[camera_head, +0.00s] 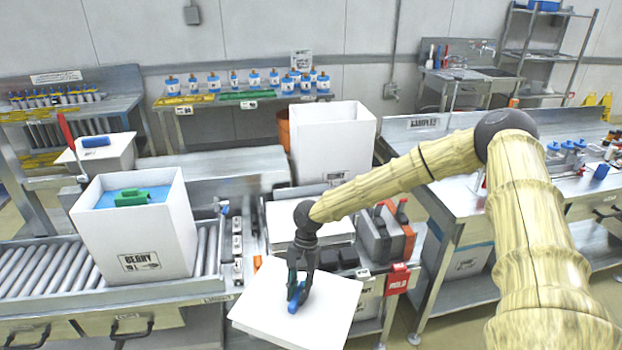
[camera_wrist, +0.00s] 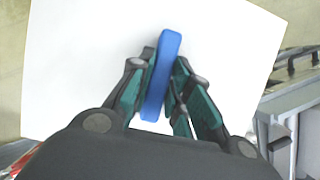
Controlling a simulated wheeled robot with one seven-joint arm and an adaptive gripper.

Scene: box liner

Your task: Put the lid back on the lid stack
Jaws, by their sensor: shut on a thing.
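A flat white lid (camera_head: 265,310) with a blue handle (camera_head: 296,300) is at the front centre, in front of the work counter. My gripper (camera_head: 298,290) points down and is shut on the handle; the lid lies flat or nearly so below the fingers. In the wrist view, the blue handle (camera_wrist: 162,75) is between the two fingers, with the white lid (camera_wrist: 80,60) filling most of the background. A flat white pile (camera_head: 283,218) lies on the counter behind the lid, partly hidden by my arm; I cannot tell whether it is the lid stack.
An open white box (camera_head: 160,240) with a blue lining and a green item stands on the roller conveyor (camera_head: 45,265). A tall white box (camera_head: 330,145) stands at the back. Another white piece with a blue handle (camera_head: 95,141) is at left. Grey and orange containers (camera_head: 385,232) stand right of the pile.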

